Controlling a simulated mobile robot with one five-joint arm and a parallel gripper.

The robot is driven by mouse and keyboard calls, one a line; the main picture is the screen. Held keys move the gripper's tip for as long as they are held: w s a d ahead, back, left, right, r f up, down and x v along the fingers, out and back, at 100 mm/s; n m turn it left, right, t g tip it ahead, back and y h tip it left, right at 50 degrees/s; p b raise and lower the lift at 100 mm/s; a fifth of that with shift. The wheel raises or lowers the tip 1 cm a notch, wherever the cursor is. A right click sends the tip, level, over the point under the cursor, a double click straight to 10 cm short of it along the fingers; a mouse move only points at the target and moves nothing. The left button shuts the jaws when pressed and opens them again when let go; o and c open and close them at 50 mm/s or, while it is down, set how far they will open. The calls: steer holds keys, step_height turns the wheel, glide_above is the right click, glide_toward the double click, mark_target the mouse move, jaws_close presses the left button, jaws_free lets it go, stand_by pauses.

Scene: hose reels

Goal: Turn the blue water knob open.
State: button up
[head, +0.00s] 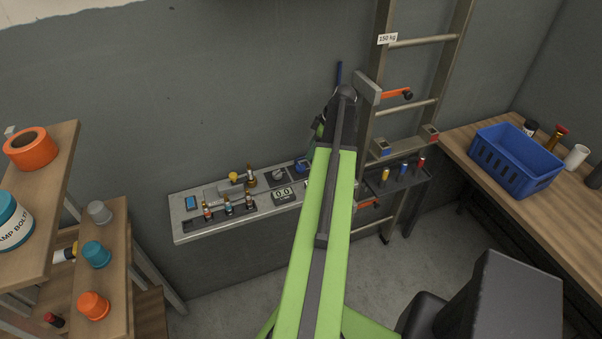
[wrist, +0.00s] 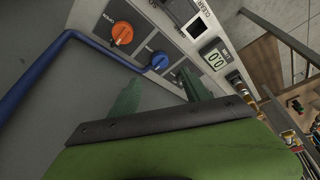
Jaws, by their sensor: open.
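The blue water knob (wrist: 160,61) is on the light grey panel in the wrist view, with a pale pointer mark on its face. It also shows in the head view (head: 301,166), just left of my arm. My gripper (wrist: 160,90) is open, its two green fingers apart with nothing between them. The blue knob appears just beyond the gap between the fingertips; I see no contact. In the head view my arm hides most of the gripper.
An orange knob (wrist: 122,34) sits beside the blue one, near a blue pipe (wrist: 40,68). A 0.0 display (head: 282,194) and several small fittings share the panel. A ladder (head: 410,105) stands right of my arm; a blue basket (head: 515,160) is on the right bench.

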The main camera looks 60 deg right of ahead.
mark_target(301, 165)
steer(key=b+x, duration=0.7)
steer(key=x, duration=0.3)
steer(key=shift+a+f+b, duration=0.1)
steer(key=shift+f+b, duration=0.05)
steer(key=shift+b, duration=0.25)
jaws_close()
